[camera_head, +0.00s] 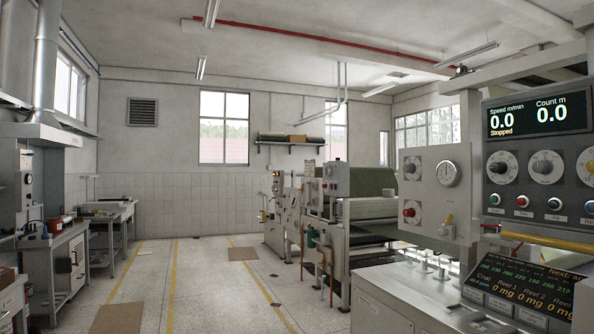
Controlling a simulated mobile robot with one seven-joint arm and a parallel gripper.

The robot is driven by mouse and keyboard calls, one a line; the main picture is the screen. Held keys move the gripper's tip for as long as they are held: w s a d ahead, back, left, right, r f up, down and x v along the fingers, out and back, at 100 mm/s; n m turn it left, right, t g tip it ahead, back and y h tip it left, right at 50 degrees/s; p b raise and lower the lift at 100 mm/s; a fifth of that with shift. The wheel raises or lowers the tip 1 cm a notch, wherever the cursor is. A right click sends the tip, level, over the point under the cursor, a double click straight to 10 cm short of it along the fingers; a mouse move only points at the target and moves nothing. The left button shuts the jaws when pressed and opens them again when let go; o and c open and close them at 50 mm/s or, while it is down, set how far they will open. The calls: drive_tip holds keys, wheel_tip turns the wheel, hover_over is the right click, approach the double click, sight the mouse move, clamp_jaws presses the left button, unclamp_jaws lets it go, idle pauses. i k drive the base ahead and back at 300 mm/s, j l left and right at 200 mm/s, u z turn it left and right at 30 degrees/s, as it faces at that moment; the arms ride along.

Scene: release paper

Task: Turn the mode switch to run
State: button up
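A grey control panel (538,145) stands at the right edge. Its display (538,115) reads speed 0.0, "Stopped", and count 0.0. Below it are rotary knobs on pale round dials: a left knob (500,167), a middle knob (545,166) and a right knob (588,167) near the frame edge. A paler panel (430,190) to its left carries a black knob (412,168), a round gauge (447,174) and a red knob (411,212). The labels are too small to read, so I cannot tell which is the mode switch or its setting. My gripper is not in view.
A row of buttons, including a green one (494,199), sits under the knobs. A yellow bar (545,242) crosses below them, above a sloped screen (520,290). A coating machine (340,215) stands behind. The tiled floor (215,290) left of it is largely open; workbenches line the left wall.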

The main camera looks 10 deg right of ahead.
sight(544, 166)
drive_tip(key=i, duration=1.15)
drive_tip(key=i+z, duration=0.15)
drive_tip(key=i, duration=0.35)
drive_tip(key=i+j+z, duration=0.1)
drive_tip(key=i, duration=0.45)
drive_tip(key=z, duration=2.65)
